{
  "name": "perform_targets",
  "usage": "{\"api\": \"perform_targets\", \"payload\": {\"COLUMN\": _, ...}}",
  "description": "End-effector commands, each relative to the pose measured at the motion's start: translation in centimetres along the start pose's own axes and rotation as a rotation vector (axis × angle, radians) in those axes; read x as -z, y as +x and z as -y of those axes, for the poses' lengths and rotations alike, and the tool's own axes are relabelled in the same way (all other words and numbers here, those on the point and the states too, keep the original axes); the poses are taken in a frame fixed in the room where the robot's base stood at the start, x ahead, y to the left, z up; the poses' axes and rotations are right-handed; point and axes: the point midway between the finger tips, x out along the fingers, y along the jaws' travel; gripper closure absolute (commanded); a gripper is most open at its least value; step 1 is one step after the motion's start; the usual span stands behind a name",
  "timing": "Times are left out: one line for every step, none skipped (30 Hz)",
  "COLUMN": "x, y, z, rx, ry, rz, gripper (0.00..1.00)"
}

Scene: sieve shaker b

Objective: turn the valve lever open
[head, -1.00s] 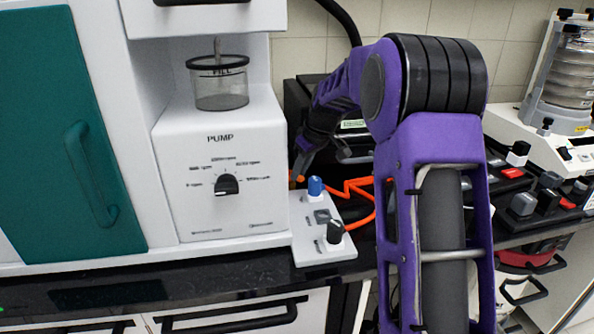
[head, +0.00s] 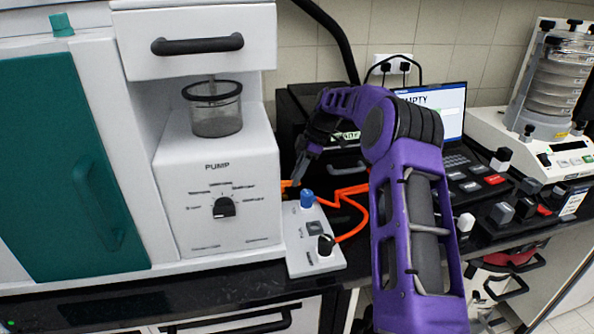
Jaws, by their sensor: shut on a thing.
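My gripper (head: 299,176) is small in the head view, pointing down behind the white control panel, just behind its blue knob (head: 307,199). Its jaws are shut at a short orange piece (head: 288,184) beside the pump's right side. This piece may be the valve lever; its shape and angle cannot be made out. The fingertips are dark and partly lost against the black box behind. An orange zigzag hose or cable (head: 345,192) runs right from the same place.
The white pump unit (head: 218,185), with a clear cup (head: 216,116) on top, stands close left of my gripper. A black box (head: 300,105) is behind it. A laptop (head: 436,105), several switches and a sieve stack (head: 556,75) stand to the right.

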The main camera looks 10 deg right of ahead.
Motion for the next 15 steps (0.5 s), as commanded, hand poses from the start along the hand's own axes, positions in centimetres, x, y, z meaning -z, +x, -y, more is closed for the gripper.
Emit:
{"api": "perform_targets", "payload": {"x": 0.08, "y": -0.17, "z": -0.18, "rx": 0.008, "ry": -0.02, "rz": 0.0, "gripper": 1.0}}
{"api": "perform_targets", "payload": {"x": 0.09, "y": -0.19, "z": -0.25, "rx": 0.012, "ry": -0.033, "rz": -0.001, "gripper": 1.0}}
{"api": "perform_targets", "payload": {"x": 0.07, "y": -0.12, "z": -0.3, "rx": 0.02, "ry": -0.046, "rz": -0.001, "gripper": 1.0}}
{"api": "perform_targets", "payload": {"x": 0.07, "y": -0.11, "z": -0.36, "rx": 0.023, "ry": -0.057, "rz": 0.0, "gripper": 1.0}}
{"api": "perform_targets", "payload": {"x": 0.06, "y": -0.14, "z": -0.43, "rx": 0.026, "ry": -0.066, "rz": 0.0, "gripper": 1.0}}
{"api": "perform_targets", "payload": {"x": 0.06, "y": -0.11, "z": -0.45, "rx": 0.031, "ry": -0.076, "rz": 0.0, "gripper": 1.0}}
{"api": "perform_targets", "payload": {"x": 0.05, "y": -0.08, "z": -0.47, "rx": 0.034, "ry": -0.083, "rz": 0.001, "gripper": 1.0}}
{"api": "perform_targets", "payload": {"x": 0.05, "y": -0.07, "z": -0.51, "rx": 0.036, "ry": -0.089, "rz": 0.0, "gripper": 1.0}}
{"api": "perform_targets", "payload": {"x": 0.05, "y": -0.06, "z": -0.55, "rx": 0.038, "ry": -0.096, "rz": 0.0, "gripper": 1.0}}
{"api": "perform_targets", "payload": {"x": 0.05, "y": -0.05, "z": -0.57, "rx": 0.04, "ry": -0.1, "rz": 0.0, "gripper": 1.0}}
{"api": "perform_targets", "payload": {"x": 0.05, "y": -0.04, "z": -0.58, "rx": 0.041, "ry": -0.103, "rz": 0.0, "gripper": 1.0}}
{"api": "perform_targets", "payload": {"x": 0.05, "y": -0.03, "z": -0.6, "rx": 0.042, "ry": -0.106, "rz": 0.0, "gripper": 1.0}}
{"api": "perform_targets", "payload": {"x": 0.05, "y": -0.03, "z": -0.6, "rx": 0.043, "ry": -0.108, "rz": 0.001, "gripper": 1.0}}
{"api": "perform_targets", "payload": {"x": 0.06, "y": -0.02, "z": -0.6, "rx": 0.044, "ry": -0.109, "rz": 0.001, "gripper": 1.0}}
{"api": "perform_targets", "payload": {"x": 0.06, "y": -0.02, "z": -0.6, "rx": 0.044, "ry": -0.11, "rz": 0.001, "gripper": 1.0}}
